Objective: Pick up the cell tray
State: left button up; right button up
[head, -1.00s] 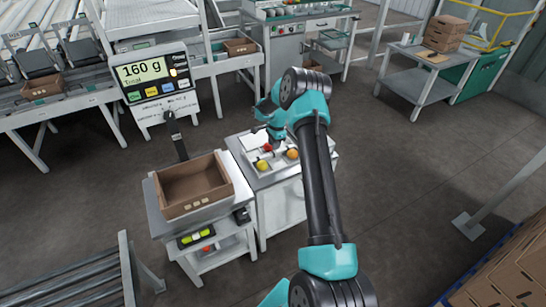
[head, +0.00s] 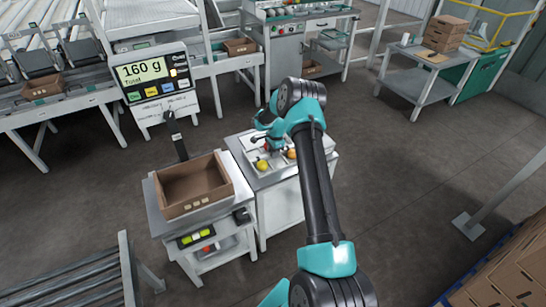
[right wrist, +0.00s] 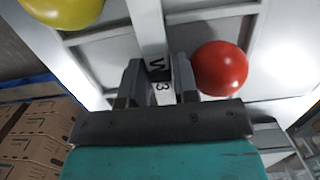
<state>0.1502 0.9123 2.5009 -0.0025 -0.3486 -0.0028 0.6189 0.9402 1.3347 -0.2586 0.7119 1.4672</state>
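The cell tray (head: 262,175) is a pale, shallow tray with raised dividers, lying on top of a white cabinet in the head view. It holds a yellow tomato (head: 262,165), an orange one (head: 291,154) and a red one (right wrist: 219,68). My right gripper (head: 262,138) is low over the tray's far part. In the right wrist view my right gripper (right wrist: 159,72) has its fingers apart, on either side of a pale divider with a black-lettered label (right wrist: 158,72). I see no clear contact with it. My left gripper is out of view.
A cardboard box (head: 192,187) sits on the weighing stand left of the tray. A scale display (head: 155,78) reading 160 g stands behind it. Roller rails (head: 70,280) are at lower left, and stacked cartons (head: 510,265) at lower right. The floor to the right is open.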

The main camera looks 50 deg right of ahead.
jog(key=shift+f, duration=0.25)
dwell(0.5)
jog(key=shift+c, duration=0.3)
grip_shut()
